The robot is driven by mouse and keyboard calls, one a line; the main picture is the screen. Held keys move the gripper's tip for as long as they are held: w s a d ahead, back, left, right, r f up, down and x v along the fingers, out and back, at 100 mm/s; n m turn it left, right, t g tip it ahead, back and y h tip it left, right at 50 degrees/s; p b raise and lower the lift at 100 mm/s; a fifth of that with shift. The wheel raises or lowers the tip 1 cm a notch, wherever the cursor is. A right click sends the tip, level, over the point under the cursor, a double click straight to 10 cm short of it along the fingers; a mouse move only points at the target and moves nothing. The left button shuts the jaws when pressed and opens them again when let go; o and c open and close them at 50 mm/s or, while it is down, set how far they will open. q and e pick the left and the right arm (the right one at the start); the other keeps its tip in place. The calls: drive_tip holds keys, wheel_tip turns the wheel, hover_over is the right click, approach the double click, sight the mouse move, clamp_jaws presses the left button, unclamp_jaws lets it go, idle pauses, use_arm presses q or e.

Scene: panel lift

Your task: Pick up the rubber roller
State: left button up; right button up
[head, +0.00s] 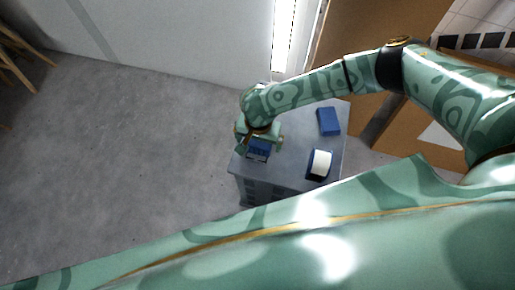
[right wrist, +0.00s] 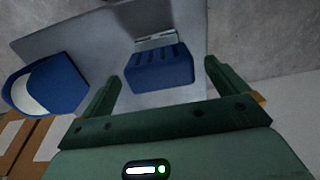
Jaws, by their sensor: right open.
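My right gripper (head: 259,138) is open over the left part of a grey cabinet top. In the right wrist view its two fingers (right wrist: 161,72) stand on either side of a blue ridged piece (right wrist: 160,72) with a grey metal-looking end, with space on both sides. This piece (head: 257,152) is partly hidden by the gripper in the head view. I cannot tell for sure which is the rubber roller. My left gripper is out of view.
A blue block (head: 329,121) lies at the back right of the grey cabinet top (head: 290,150). Brown boards or boxes (head: 365,115) stand right of the cabinet. Wooden legs (head: 18,55) show at the far left. The concrete floor left of the cabinet is clear.

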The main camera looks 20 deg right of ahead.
drive_tip(key=shift+f, duration=0.75)
drive_tip(key=shift+r, duration=0.15)
drive_tip(key=c, duration=1.2)
drive_tip(key=shift+c, duration=0.2)
